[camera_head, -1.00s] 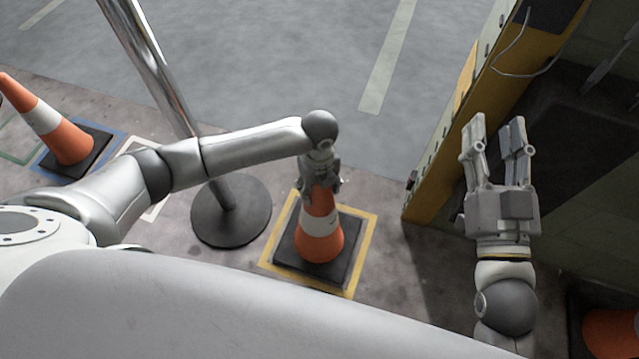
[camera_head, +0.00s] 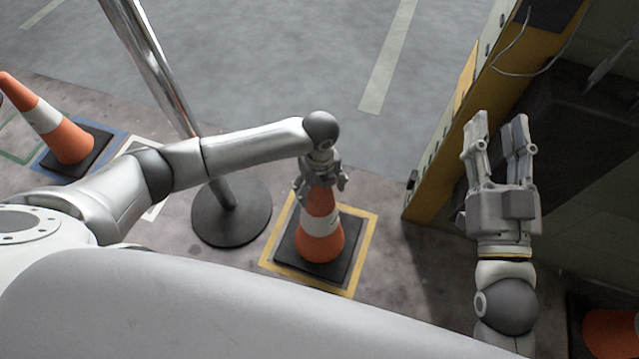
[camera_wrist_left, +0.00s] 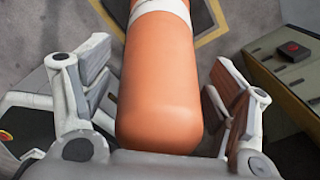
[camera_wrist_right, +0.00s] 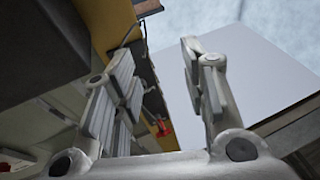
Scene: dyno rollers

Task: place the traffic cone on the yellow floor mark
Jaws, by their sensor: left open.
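An orange traffic cone (camera_head: 320,240) with a white band and dark square base stands upright inside the yellow floor mark (camera_head: 364,252). The base lies within the yellow outline. My left gripper (camera_head: 321,184) is over the cone's top, its fingers open on either side. In the left wrist view the cone's top (camera_wrist_left: 160,95) is between the two spread fingers, with a gap on each side. A corner of the yellow mark (camera_wrist_left: 215,28) shows behind it. My right gripper (camera_head: 497,140) is open and empty at the right; it also looks empty in the right wrist view (camera_wrist_right: 165,90).
A metal post on a round dark base (camera_head: 231,212) stands just left of the mark. A second cone (camera_head: 62,138) stands on a blue mark at the far left. A yellow-edged metal frame (camera_head: 450,150) is right of the mark. Another cone (camera_head: 610,332) is partly visible at lower right.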

